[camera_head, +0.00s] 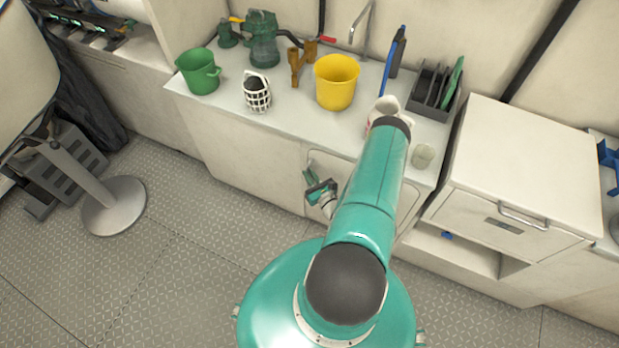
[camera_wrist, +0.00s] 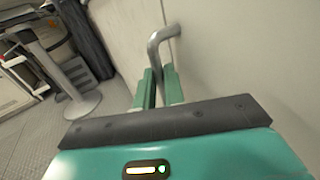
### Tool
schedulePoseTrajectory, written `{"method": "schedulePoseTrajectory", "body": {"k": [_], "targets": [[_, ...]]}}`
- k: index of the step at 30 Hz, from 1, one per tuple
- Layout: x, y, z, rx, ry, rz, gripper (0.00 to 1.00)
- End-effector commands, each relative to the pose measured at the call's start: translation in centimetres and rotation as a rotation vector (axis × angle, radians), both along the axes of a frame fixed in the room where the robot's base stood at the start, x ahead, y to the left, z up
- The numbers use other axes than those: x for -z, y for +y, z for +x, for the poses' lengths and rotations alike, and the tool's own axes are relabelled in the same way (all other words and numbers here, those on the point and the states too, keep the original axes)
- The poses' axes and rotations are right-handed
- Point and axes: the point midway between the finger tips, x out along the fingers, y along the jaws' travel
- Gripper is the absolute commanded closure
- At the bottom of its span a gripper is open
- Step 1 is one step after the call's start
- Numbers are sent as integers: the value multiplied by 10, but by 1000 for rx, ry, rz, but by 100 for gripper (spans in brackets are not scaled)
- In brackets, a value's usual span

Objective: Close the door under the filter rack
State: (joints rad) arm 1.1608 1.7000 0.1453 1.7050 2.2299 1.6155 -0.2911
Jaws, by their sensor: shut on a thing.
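The filter rack (camera_head: 432,92), a dark slotted holder with a green piece in it, stands at the counter's right end. Below the counter is a pale cabinet door (camera_head: 336,165), largely hidden by my arm; its pale face fills the right of the wrist view (camera_wrist: 230,60). My gripper (camera_head: 312,184) is at the left part of this door. In the wrist view, its green fingers (camera_wrist: 160,82) are shut on the grey bar handle (camera_wrist: 154,50) that juts from the door. The door looks nearly in line with the cabinet front, but I cannot tell whether it is fully closed.
A drawer cabinet (camera_head: 510,180) is at right. A round-based post (camera_head: 112,205) stands left; the floor between is clear.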

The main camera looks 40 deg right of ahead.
Motion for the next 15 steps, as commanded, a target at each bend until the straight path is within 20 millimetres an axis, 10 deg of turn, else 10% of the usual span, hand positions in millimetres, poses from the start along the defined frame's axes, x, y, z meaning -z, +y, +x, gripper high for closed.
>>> {"method": "schedulePoseTrajectory", "body": {"k": [4, 15], "targets": [[-2, -8, 2, 13, -1, -12, 68], [-2, -7, -4, 13, -1, -11, 68]]}}
